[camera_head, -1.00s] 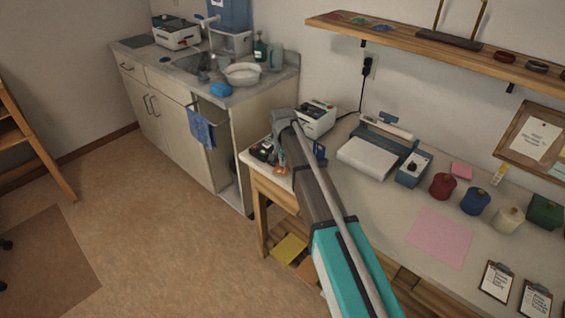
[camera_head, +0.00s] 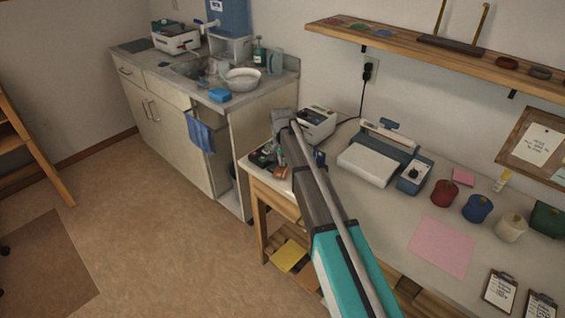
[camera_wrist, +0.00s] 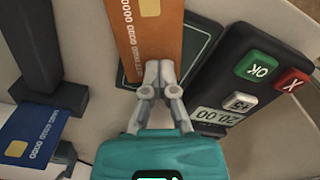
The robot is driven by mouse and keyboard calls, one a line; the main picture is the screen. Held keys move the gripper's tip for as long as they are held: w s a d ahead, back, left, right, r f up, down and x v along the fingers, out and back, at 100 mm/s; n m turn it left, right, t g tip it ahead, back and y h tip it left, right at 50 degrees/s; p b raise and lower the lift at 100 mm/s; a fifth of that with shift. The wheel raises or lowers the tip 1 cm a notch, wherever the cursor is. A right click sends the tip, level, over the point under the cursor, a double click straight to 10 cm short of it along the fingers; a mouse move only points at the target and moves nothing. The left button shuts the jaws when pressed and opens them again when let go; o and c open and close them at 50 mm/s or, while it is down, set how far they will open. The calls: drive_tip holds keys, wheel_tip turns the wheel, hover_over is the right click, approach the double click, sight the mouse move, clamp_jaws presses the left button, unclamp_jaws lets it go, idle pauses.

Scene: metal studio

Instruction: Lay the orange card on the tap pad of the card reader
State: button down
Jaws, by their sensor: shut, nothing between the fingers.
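The orange card (camera_wrist: 156,40), with a gold chip and a row of numbers, shows at the top of the wrist view. It lies over the dark tap pad (camera_wrist: 198,62), whose pale outline shows on its right; contact cannot be judged. The card reader's dark keypad (camera_wrist: 245,85) has a green OK button, a red X button and a display reading 20.00. My gripper (camera_wrist: 158,72) is shut and empty, its fingertips at the card's near edge, overlapping it in the picture. In the head view, my arm partly hides the reader (camera_head: 262,156) at the bench's left end.
A blue card (camera_wrist: 30,130) lies left of my gripper, near a dark upright post (camera_wrist: 40,45). A white device (camera_head: 316,122) stands behind my arm. A pink sheet (camera_head: 441,246) lies on the bench.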

drive_tip(key=shift+w, duration=0.2)
drive_tip(key=shift+w+a, duration=0.1)
drive_tip(key=shift+w, duration=0.85)
drive_tip(key=shift+w, duration=0.2)
drive_tip(key=shift+w, duration=0.65)
drive_tip(key=shift+a, duration=0.1)
drive_tip(key=c, duration=0.7)
unclamp_jaws()
drive_tip(key=shift+a, duration=0.1)
